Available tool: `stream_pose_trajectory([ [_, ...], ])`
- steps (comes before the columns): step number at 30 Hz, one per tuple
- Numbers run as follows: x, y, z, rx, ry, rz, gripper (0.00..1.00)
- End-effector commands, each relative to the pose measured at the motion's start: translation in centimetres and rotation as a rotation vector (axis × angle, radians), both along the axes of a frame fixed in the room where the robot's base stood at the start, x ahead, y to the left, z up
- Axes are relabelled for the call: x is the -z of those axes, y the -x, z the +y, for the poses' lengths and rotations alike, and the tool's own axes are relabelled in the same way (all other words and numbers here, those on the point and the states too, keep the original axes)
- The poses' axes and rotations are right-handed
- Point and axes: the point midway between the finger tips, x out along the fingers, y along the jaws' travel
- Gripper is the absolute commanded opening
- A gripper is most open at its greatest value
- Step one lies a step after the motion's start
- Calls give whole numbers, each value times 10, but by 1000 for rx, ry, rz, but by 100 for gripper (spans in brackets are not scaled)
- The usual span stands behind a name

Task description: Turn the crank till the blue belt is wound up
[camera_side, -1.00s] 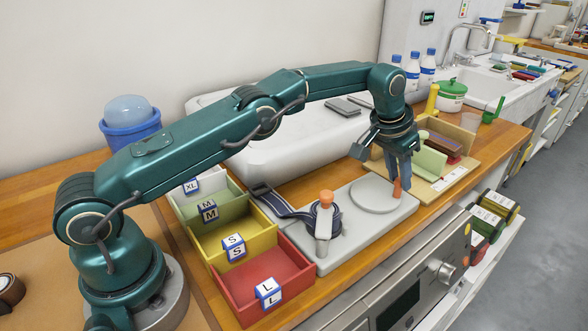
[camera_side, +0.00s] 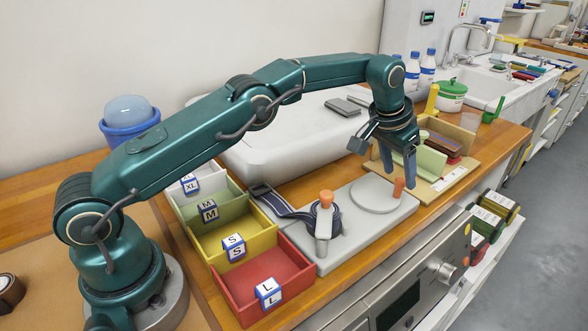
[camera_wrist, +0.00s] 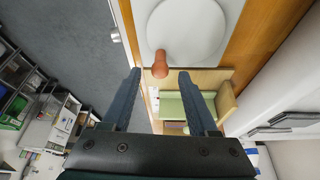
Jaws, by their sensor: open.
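The grey base plate (camera_side: 350,238) carries a round disc (camera_side: 372,196) with an upright orange knob (camera_side: 399,186) near its rim. At the plate's left end the blue belt (camera_side: 283,207) is coiled around a spool, with a grey arm bearing another orange knob (camera_side: 326,198). A flat stretch of belt runs off the spool to the upper left. My gripper (camera_side: 398,172) is open over the disc's knob. In the wrist view the knob (camera_wrist: 160,66) appears between the spread fingertips, with a gap on each side.
Red (camera_side: 262,290), yellow, green and white bins with size labels stand left of the plate. A wooden holder (camera_side: 440,182) with a green panel (camera_side: 430,162) stands close to the right. A white basin lies behind, and the counter's front edge is close.

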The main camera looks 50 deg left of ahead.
Motion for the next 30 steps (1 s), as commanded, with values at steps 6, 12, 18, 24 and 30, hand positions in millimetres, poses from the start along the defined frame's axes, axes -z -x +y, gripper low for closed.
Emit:
stream_pose_trajectory([
  [6, -23, 9, 1, 0, 0, -3, 59],
  [12, -34, 15, 2, 0, 0, 0, 59],
  [18, -35, 15, 2, 0, 0, 1, 59],
  [24, -32, 15, 10, 30, -52, 1, 59],
  [30, 1, 33, 70, 152, -416, 106, 59],
])
